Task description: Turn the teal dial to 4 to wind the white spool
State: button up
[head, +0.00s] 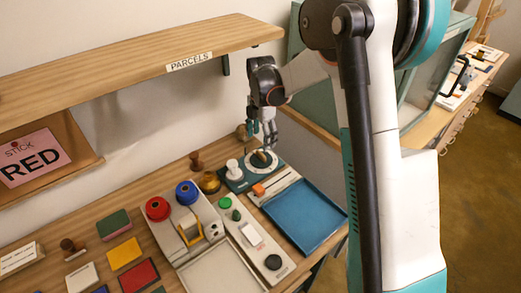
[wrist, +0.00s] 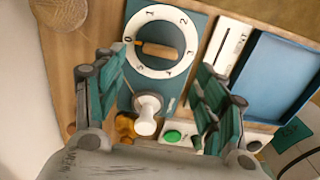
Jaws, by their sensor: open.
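The teal dial (wrist: 165,62) has a white numbered ring and a wooden bar handle (wrist: 158,50) across its middle. In the wrist view the bar lies nearly level, its left end towards a mark that looks like 0. The dial also shows in the head view (head: 260,169), partly behind my gripper. The white spool (wrist: 147,113) stands upright beside it on the same teal base, also in the head view (head: 234,170). My gripper (wrist: 160,82) is open and empty above the base, its fingers spread to either side of the dial and spool.
A blue tray (head: 305,215) lies to the right of the base. A grey panel with a green button (head: 225,203) and a unit with red and blue knobs (head: 187,192) stand in front. The PARCELS shelf (head: 120,70) overhangs the table at the back left.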

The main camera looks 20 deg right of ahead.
aim_at(261, 153)
notch_tip(261, 153, down, 7)
jog(key=b, duration=0.2)
jog(key=shift+f+b, duration=0.2)
jog(key=shift+b, duration=0.1)
jog(key=c, duration=1.1)
